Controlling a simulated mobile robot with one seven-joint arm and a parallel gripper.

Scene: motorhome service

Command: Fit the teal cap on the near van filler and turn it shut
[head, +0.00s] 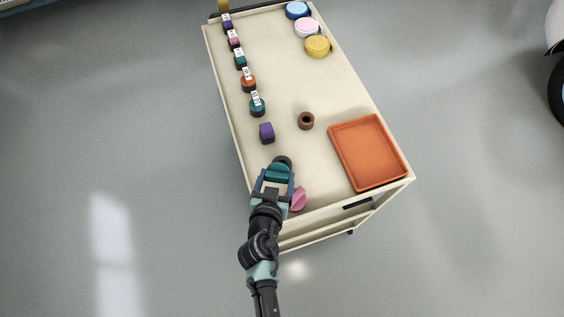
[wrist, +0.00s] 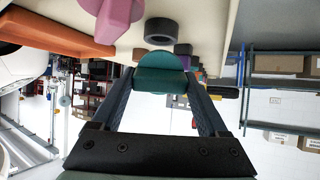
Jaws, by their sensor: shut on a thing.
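The teal cap (head: 278,173) is between the two fingers of my gripper (head: 276,182), at the near left end of the cart top. In the wrist view the teal cap (wrist: 162,78) is gripped across its sides by both fingertips. I cannot tell whether it touches the cart top. A dark ring (head: 284,160) lies just beyond it and shows in the wrist view (wrist: 160,31). No van filler can be made out. Only part of a white vehicle with a black wheel (head: 557,90) shows at the right edge of the head view.
A pink cap (head: 298,199) lies right of my gripper. An orange tray (head: 368,152), brown ring (head: 306,121) and purple block (head: 266,133) are on the cart (head: 290,80). Labelled pieces line its left edge; round containers stand at the far right. Floor lies open between cart and vehicle.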

